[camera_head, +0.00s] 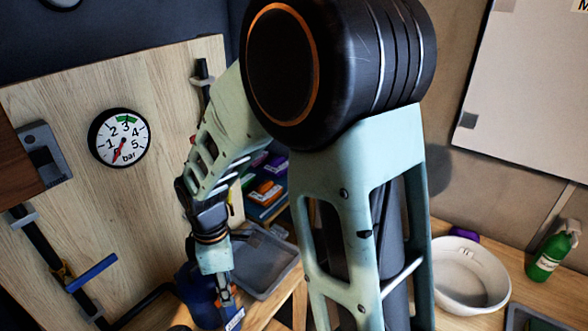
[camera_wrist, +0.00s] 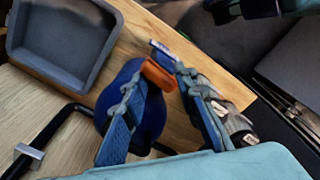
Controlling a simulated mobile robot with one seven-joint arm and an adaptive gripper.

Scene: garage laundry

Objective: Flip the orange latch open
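The orange latch (camera_wrist: 158,75) shows in the wrist view as a small orange block beside a rounded dark-blue body (camera_wrist: 150,115). The blue body also shows low in the head view (camera_head: 194,292). My gripper (camera_wrist: 160,72) is open, with its two blue-grey fingers apart on either side of the latch. The latch lies close to the left fingertip; I cannot tell whether they touch. In the head view my gripper (camera_head: 225,297) points down next to the blue body, and the latch is hard to separate from the fingers there.
A grey tray (camera_wrist: 20,45) lies on the wooden bench beside the blue body. A wooden panel (camera_head: 70,110) with a pressure gauge (camera_head: 119,137) and a blue-handled valve (camera_head: 92,272) stands at left. A white basin (camera_head: 470,290) and green bottle (camera_head: 548,258) are at right.

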